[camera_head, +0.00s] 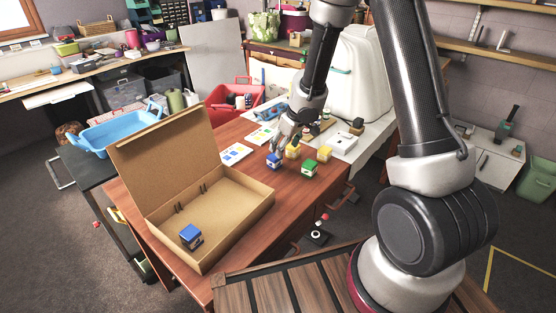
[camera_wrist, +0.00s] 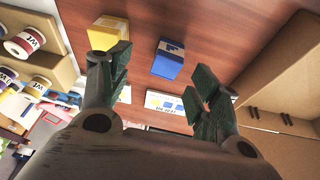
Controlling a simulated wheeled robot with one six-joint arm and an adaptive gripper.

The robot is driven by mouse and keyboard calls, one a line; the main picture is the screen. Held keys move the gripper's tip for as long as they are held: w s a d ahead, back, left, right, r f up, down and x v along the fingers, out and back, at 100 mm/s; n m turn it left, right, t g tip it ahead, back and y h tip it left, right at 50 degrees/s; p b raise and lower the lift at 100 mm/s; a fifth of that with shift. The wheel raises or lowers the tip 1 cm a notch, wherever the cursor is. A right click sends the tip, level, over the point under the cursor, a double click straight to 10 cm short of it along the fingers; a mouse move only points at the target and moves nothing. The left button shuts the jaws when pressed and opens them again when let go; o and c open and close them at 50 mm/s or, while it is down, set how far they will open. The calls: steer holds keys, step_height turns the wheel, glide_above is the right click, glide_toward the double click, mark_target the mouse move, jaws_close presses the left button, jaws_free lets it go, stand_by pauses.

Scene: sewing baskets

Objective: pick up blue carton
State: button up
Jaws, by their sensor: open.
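A small blue carton (camera_head: 274,161) with a pale label stands on the wooden table, left of a yellow carton (camera_head: 293,151). In the wrist view, the blue carton (camera_wrist: 168,62) lies beyond the fingertips, between them and clear of both. The yellow carton (camera_wrist: 106,34) is to its left there, behind one finger. A second blue carton (camera_head: 191,236) sits inside the open cardboard box. My gripper (camera_head: 294,137) is above and just behind the cartons in the head view. In the wrist view my gripper (camera_wrist: 156,76) has its fingers apart with nothing between them.
A green carton (camera_head: 308,168) and another yellow carton (camera_head: 323,154) stand close to the right. The open cardboard box (camera_head: 244,192) takes up the table's left side, its lid raised. A printed card (camera_head: 236,153) lies left of the cartons. A red basket (camera_head: 222,97) is behind.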

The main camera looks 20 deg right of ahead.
mark_target(275, 157)
steer(key=shift+m, duration=0.3)
steer(key=shift+a+x, duration=0.25)
steer(key=shift+x, duration=1.05)
steer(key=shift+a+x, duration=0.3)
steer(key=shift+x, duration=1)
steer(key=shift+a+x, duration=0.25)
steer(key=shift+x, duration=1)
steer(key=shift+w+r, duration=0.1)
steer(key=shift+r, duration=0.1)
steer(key=c, duration=1.1)
